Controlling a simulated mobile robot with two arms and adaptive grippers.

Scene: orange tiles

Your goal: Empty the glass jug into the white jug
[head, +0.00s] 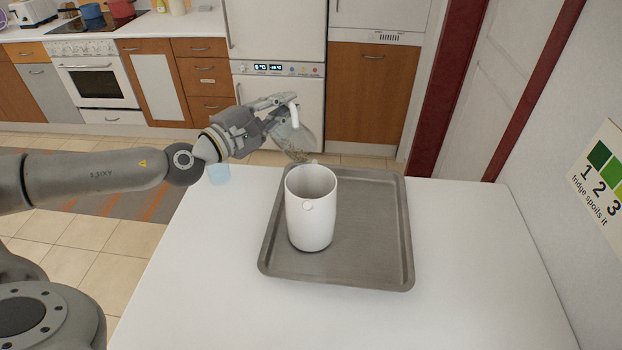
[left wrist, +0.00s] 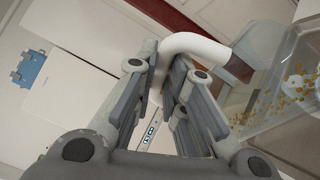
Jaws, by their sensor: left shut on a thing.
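The glass jug (head: 308,136) is clear, with a white handle (head: 294,115), and is tilted above the far side of the white jug. My left gripper (head: 268,118) is shut on that handle. In the left wrist view the fingers (left wrist: 163,85) close on the white handle (left wrist: 195,45), and small golden bits (left wrist: 292,90) show in the clear jug. In the head view brownish bits (head: 296,153) are near its lower edge, close to the white jug's rim. The white jug (head: 311,220) stands upright on the tray; its inside bottom is hidden. My right gripper is out of view.
A grey metal tray (head: 375,265) lies on the white table (head: 470,270), with free table around it. A pale blue patch (head: 219,173) shows at the table's far left edge. Kitchen cabinets (head: 372,98) stand behind; a wall (head: 575,90) is at right.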

